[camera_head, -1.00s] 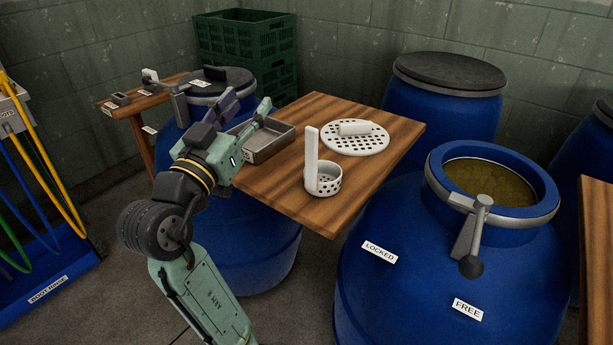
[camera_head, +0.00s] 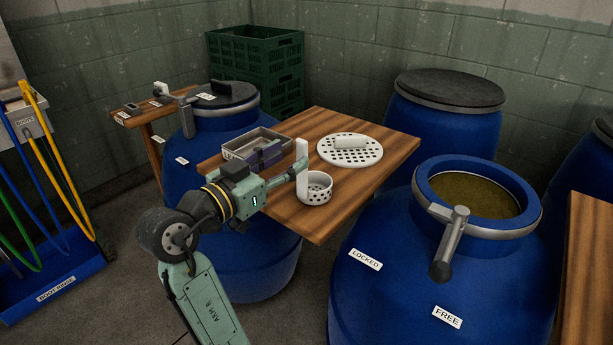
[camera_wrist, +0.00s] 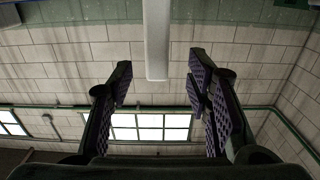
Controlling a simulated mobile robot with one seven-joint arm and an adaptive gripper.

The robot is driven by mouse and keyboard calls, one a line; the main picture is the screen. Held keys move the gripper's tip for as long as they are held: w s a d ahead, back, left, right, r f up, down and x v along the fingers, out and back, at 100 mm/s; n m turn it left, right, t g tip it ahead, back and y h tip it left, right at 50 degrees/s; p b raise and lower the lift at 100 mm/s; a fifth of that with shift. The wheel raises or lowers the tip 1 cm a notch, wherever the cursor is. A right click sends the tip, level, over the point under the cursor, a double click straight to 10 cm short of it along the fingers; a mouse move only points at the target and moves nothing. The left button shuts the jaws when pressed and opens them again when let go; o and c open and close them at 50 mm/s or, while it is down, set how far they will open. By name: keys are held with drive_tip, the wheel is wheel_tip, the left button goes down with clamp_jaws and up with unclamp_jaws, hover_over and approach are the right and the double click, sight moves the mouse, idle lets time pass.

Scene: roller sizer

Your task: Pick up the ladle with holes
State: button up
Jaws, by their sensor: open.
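The ladle with holes is a white perforated cup (camera_head: 315,190) with a tall flat handle (camera_head: 301,160). It stands upright on the wooden table near its front edge. My gripper (camera_head: 284,162) is open and level with the handle, just left of it in the head view. In the wrist view, the white handle (camera_wrist: 157,40) comes down from the top edge, between the two open fingers (camera_wrist: 160,82) in the picture. The cup is out of the wrist view. I cannot tell whether a finger touches the handle.
On the wooden table (camera_head: 340,205) are a metal tray (camera_head: 240,146) behind my gripper and a white perforated disc (camera_head: 340,158) farther back. An open blue barrel (camera_head: 400,290) with a lever (camera_head: 452,240) stands to the right. Green crates (camera_head: 255,60) stand behind.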

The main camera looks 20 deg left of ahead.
sight(300, 154)
drive_tip(key=x, duration=0.1)
drive_tip(key=p+x, duration=0.1)
drive_tip(key=x, duration=0.1)
drive_tip(key=p+x, duration=0.1)
drive_tip(key=x, duration=0.1)
drive_tip(key=shift+d+f, duration=0.2)
drive_tip(key=shift+f, duration=0.05)
clamp_jaws()
idle(0.4)
